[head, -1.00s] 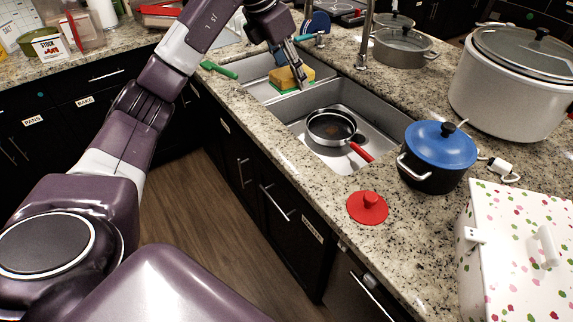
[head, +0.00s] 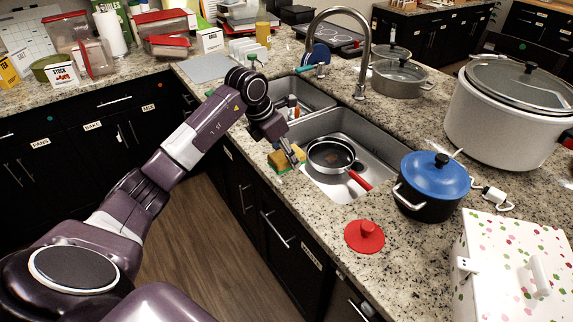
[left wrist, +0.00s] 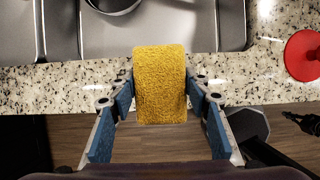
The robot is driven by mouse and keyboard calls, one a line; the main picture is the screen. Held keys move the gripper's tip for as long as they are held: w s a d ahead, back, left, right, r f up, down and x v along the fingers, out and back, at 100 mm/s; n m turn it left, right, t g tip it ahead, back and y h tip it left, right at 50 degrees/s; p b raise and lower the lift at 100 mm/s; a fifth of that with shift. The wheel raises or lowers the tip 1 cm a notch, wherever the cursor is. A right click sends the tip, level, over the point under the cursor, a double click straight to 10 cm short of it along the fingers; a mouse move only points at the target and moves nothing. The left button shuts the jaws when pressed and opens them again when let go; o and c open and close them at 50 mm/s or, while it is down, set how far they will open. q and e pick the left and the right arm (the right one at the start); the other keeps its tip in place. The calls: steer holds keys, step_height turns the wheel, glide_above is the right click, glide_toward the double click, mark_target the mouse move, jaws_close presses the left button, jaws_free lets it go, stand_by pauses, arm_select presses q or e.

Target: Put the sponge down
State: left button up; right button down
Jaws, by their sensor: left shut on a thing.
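The yellow sponge (head: 280,162) with a green underside shows in the head view at the front edge of the counter, beside the sink. In the left wrist view the sponge (left wrist: 160,85) fills the space between the fingers and overlaps the counter edge, with the floor below. My left gripper (head: 291,158) is shut on the sponge; its two blue-padded fingers (left wrist: 160,108) press its sides. I cannot tell whether the sponge touches the counter. My right gripper is not in view.
The double sink (head: 318,183) holds a frying pan (head: 330,155) with a red handle. A red lid (head: 364,236), a blue-lidded pot (head: 436,177) and a large white stockpot (head: 510,105) stand to the right. The speckled counter (head: 300,207) is a narrow strip in front of the sink.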

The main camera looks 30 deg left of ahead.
mark_target(287, 176)
arm_select(q)
steer(key=shift+f+p, duration=0.45)
steer(key=shift+f, duration=2)
steer(key=o, duration=1)
steer(key=shift+r, duration=0.25)
steer(key=shift+s+a+r, duration=0.1)
steer(key=shift+r, duration=0.2)
steer(key=b+v, duration=0.2)
steer(key=v, duration=0.9)
steer(key=shift+s+r, duration=0.1)
